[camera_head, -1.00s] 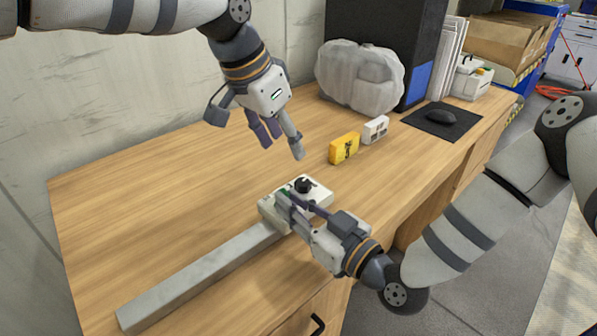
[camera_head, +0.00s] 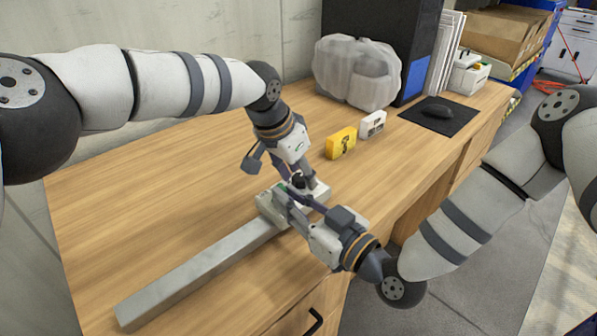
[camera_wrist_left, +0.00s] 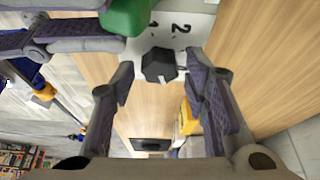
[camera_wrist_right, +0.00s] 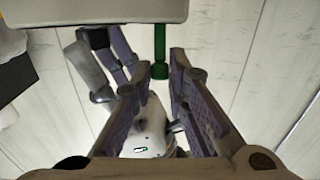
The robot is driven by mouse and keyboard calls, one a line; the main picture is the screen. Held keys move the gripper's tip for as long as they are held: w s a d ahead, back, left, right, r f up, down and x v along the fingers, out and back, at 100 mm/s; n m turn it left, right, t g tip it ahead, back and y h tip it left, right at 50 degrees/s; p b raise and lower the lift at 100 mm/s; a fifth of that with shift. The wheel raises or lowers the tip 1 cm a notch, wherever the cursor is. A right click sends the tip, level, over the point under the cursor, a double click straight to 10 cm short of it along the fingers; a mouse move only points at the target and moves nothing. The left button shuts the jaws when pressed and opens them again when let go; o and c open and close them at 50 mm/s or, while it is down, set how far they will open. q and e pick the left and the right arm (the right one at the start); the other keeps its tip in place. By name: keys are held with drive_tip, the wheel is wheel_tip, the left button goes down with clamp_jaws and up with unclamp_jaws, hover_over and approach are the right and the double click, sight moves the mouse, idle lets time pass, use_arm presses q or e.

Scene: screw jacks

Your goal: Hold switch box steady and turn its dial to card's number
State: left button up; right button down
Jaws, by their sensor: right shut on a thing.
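The pale switch box (camera_head: 321,190) sits on the desk at the end of a long grey bar. Its black dial (camera_head: 298,181) is on top and also shows in the left wrist view (camera_wrist_left: 159,66), near a printed 2. My left gripper (camera_head: 296,174) is open, its fingers on either side of the dial with gaps. My right gripper (camera_head: 280,198) is shut on the box's green handle (camera_wrist_right: 160,55), which runs to the box's pale body in the right wrist view. A yellow block (camera_head: 341,142) with a dark mark stands behind; I cannot read its mark.
The grey bar (camera_head: 200,272) runs to the desk's front left. A white block (camera_head: 373,124), a translucent bag (camera_head: 358,75), a dark mouse mat (camera_head: 455,118) and a black computer case stand behind. The left of the desk (camera_head: 130,200) is clear.

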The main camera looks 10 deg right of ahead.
use_arm(q)
drive_tip(key=c, duration=0.7)
drive_tip(key=shift+w+m+g+h, duration=0.1)
drive_tip(key=shift+m+g+h, duration=0.45)
drive_tip(key=shift+m, duration=1.35)
drive_tip(key=shift+y, duration=0.25)
drive_tip(key=o, duration=1.1)
drive_tip(key=shift+o, duration=0.2)
drive_tip(key=v, duration=1.2)
drive_tip(key=shift+w, duration=0.1)
